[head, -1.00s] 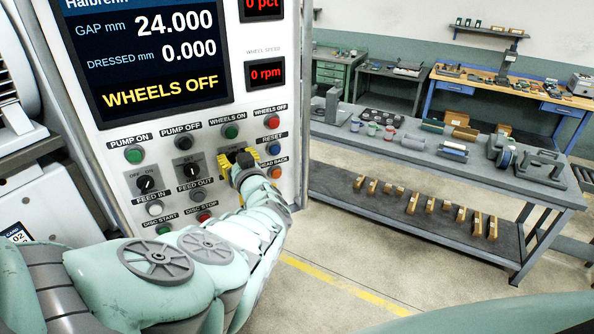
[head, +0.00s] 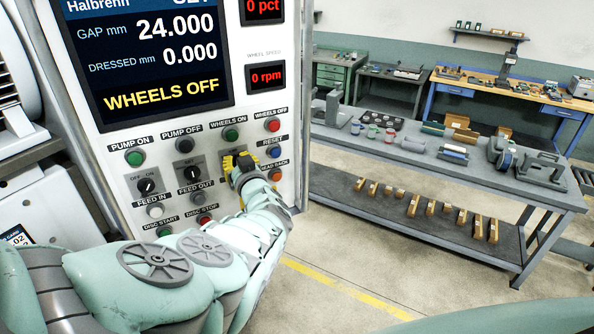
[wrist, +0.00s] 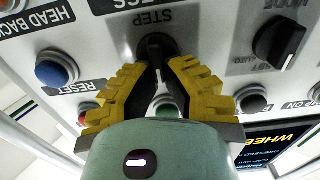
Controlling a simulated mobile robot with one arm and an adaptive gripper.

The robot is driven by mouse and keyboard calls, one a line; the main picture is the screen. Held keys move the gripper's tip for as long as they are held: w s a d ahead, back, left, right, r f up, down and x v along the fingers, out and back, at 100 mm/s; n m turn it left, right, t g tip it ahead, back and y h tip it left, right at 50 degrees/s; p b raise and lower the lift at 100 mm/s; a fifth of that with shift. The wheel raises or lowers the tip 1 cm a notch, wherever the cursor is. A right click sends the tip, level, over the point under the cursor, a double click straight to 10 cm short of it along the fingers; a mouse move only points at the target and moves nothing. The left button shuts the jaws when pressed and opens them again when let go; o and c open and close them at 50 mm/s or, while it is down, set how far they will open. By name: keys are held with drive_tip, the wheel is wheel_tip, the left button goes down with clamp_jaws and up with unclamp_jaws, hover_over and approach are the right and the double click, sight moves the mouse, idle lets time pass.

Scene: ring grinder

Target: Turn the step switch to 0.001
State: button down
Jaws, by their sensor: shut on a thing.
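My gripper (head: 236,165) is at the control panel (head: 222,116), to the right of the middle black selector. It also shows in the wrist view (wrist: 158,68), with its yellow-padded fingers closed on the black knob of the step switch (wrist: 155,47). The label STEP is upside down above the knob there. In the head view my gripper hides the step switch and its markings. The wrist view does not show which step value the knob points to. The display (head: 160,55) reads gap 24.000 mm, dressed 0.000 mm and WHEELS OFF.
Close by are the blue RESET button (wrist: 57,68), the orange HEAD BACK button (head: 275,174), the mode knob (wrist: 280,42) and the green WHEELS ON button (head: 231,134). A grey workbench (head: 400,160) with parts stands to the right. The floor between is clear.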

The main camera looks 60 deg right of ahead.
drive_tip(key=shift+w+a+n+p, duration=0.25)
drive_tip(key=shift+n+p, duration=0.35)
drive_tip(key=shift+n, duration=0.3)
drive_tip(key=shift+s+d+n, duration=0.1)
drive_tip(key=shift+n, duration=1)
drive_tip(key=shift+w+a+f+n+b, duration=0.1)
drive_tip(key=shift+a+n+b, duration=0.05)
drive_tip(key=shift+n+b, duration=0.8)
drive_tip(key=shift+w+a+f+n+b, duration=0.1)
drive_tip(key=shift+n+b, duration=0.7)
drive_tip(key=shift+n, duration=0.2)
drive_tip(key=shift+a+f+n+b, duration=0.1)
drive_tip(key=shift+a+n+b, duration=0.05)
drive_tip(key=shift+n+b, duration=0.8)
drive_tip(key=c, duration=1)
unclamp_jaws()
drive_tip(key=shift+c, duration=0.2)
